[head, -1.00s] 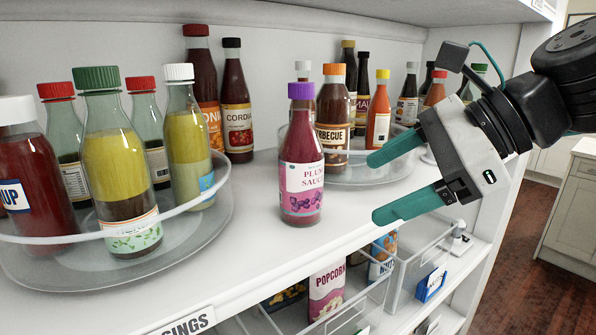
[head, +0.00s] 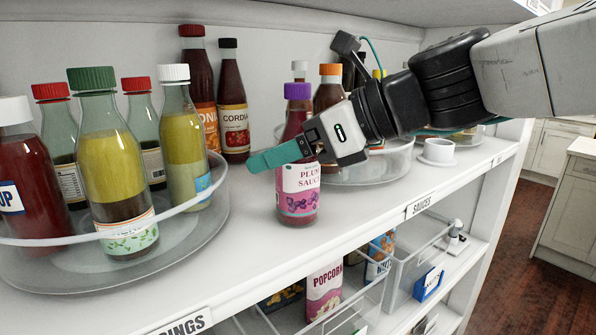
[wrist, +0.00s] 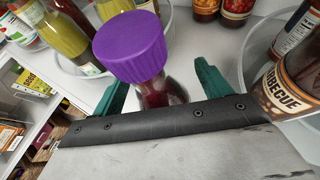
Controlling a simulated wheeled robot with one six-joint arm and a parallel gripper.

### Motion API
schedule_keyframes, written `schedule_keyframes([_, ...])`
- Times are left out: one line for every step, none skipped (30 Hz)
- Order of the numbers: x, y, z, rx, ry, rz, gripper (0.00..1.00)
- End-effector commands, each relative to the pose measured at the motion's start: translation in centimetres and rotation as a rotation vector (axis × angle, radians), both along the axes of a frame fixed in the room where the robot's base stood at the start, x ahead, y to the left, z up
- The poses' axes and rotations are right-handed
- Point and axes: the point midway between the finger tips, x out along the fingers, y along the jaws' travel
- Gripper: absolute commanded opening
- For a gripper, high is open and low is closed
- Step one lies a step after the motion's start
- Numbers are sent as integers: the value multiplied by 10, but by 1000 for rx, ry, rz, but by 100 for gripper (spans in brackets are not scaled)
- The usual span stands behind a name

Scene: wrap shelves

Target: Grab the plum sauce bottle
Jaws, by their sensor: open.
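The plum sauce bottle (head: 298,190), dark red with a purple cap and a pink and white label, stands upright on the shelf between the two turntables. In the wrist view its purple cap (wrist: 130,46) is large and close, with the bottle's neck between the two green fingers. My gripper (head: 280,155) is open around the upper part of the bottle, one green finger passing in front of it in the head view. The other finger is hidden there. In the wrist view my gripper (wrist: 158,88) has a finger on each side of the bottle; I cannot tell whether either touches it.
A clear turntable (head: 190,225) with several dressing bottles stands at the left. Another turntable (head: 385,168) with sauces, including a barbecue bottle (wrist: 285,92), is behind to the right. A white cup (head: 438,150) stands right of it. The shelf front is clear.

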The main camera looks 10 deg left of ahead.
Motion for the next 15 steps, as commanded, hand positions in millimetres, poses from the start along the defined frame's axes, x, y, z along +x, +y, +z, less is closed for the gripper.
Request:
schedule_keyframes([0, 0, 0, 0, 0, 0, 77])
schedule_keyframes([0, 0, 0, 0, 0, 0, 77])
schedule_keyframes([0, 0, 0, 0, -1, 0, 77])
schedule_keyframes([0, 0, 0, 0, -1, 0, 77])
schedule_keyframes([0, 0, 0, 0, -1, 0, 72])
schedule_keyframes([0, 0, 0, 0, -1, 0, 60])
schedule_keyframes([0, 0, 0, 0, -1, 0, 52])
schedule_keyframes([0, 0, 0, 0, -1, 0, 44])
schedule_keyframes([0, 0, 0, 0, -1, 0, 33])
schedule_keyframes([0, 0, 0, 0, -1, 0, 24])
schedule_keyframes([0, -1, 0, 0, -1, 0, 16])
schedule_keyframes([0, -1, 1, 1, -2, 0, 16])
schedule_keyframes([0, -1, 1, 1, -2, 0, 16])
schedule_keyframes([0, -1, 1, 1, -2, 0, 17])
schedule_keyframes([0, -1, 1, 1, -2, 0, 17])
